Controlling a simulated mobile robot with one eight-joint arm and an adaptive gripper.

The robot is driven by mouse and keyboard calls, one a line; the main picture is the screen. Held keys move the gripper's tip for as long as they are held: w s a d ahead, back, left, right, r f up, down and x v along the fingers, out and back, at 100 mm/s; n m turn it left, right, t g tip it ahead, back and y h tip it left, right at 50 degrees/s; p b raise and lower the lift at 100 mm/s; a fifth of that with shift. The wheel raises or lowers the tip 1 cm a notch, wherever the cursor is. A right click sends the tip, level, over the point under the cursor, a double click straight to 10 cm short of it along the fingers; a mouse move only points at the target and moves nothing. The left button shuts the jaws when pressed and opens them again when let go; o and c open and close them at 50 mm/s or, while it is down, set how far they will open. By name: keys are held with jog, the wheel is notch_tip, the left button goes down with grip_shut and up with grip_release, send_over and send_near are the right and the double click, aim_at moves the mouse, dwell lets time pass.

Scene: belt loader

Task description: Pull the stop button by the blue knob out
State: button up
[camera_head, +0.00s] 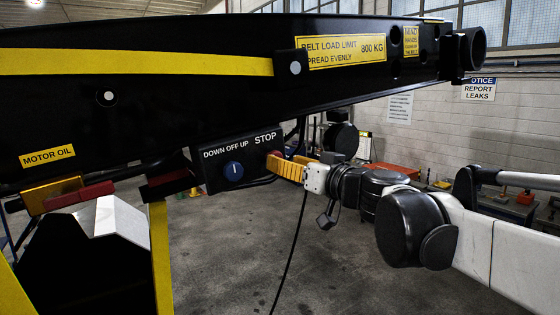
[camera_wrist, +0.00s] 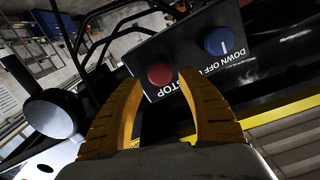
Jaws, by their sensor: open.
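The red stop button (camera_wrist: 160,74) sits on a dark control box (camera_head: 220,177) under the label STOP. The blue knob (camera_head: 233,171) is on the same box beside it, under DOWN OFF UP; it also shows in the wrist view (camera_wrist: 220,41). My gripper (camera_wrist: 160,79) is open, with one yellow finger on each side of the red button in the wrist view. In the head view, my gripper (camera_head: 272,162) reaches in from the right, its fingertips close to the box's right end. Whether the fingers touch the button cannot be told.
The black loader beam (camera_head: 180,105) runs above the box. A yellow post (camera_head: 160,255) and red and yellow handles (camera_head: 75,193) are to the left. A black cable (camera_head: 291,250) hangs below the box. The floor below is open.

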jog(key=v, duration=0.8)
jog(key=shift+s, duration=0.2)
